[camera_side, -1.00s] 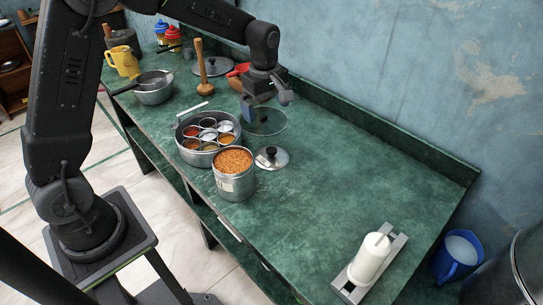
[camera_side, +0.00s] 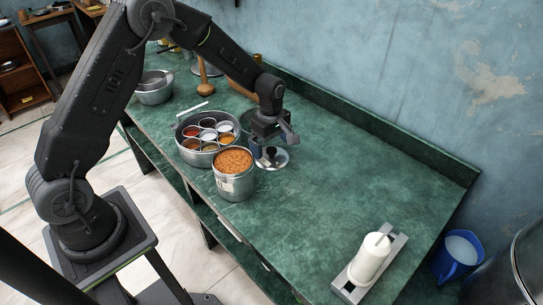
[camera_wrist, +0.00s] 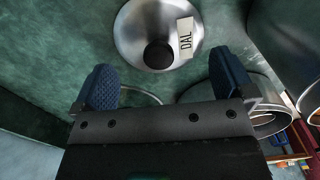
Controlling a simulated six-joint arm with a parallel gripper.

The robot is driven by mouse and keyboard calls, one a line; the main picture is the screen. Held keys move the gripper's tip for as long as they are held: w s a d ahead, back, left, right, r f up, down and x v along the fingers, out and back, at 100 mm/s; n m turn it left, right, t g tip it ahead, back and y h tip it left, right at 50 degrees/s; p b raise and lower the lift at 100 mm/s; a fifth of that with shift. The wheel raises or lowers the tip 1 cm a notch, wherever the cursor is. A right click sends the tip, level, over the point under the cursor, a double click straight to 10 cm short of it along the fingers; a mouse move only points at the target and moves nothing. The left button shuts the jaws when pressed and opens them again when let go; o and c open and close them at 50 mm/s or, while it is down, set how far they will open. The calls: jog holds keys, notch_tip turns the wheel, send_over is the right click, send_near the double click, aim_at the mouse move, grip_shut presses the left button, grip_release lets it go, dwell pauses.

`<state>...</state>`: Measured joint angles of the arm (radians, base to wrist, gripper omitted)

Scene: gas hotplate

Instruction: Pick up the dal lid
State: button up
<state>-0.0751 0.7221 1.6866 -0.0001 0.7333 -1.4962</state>
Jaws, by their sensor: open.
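The dal lid is a round steel lid with a black knob and a "DAL" label. In the wrist view, the lid (camera_wrist: 133,35) lies on the counter just beyond my fingertips, its knob near the middle between them. In the side view, the dal lid (camera_side: 281,162) lies flat beside the canister, partly hidden by my gripper. My gripper (camera_side: 270,148) is over it, pointing down. In the wrist view, my gripper (camera_wrist: 164,82) is open and empty, its blue fingers wide apart. Contact with the lid is not visible.
The steel canister (camera_side: 236,188) of orange dal stands close at left of the lid. A round spice tin (camera_side: 190,151) with several cups is behind it. The counter (camera_side: 330,190) between is clear.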

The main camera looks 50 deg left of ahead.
aim_at(271, 150)
notch_tip(271, 150, down, 3)
jog(key=shift+d+f, duration=0.1)
jog(key=shift+c, duration=0.2)
jog(key=c, duration=1.7)
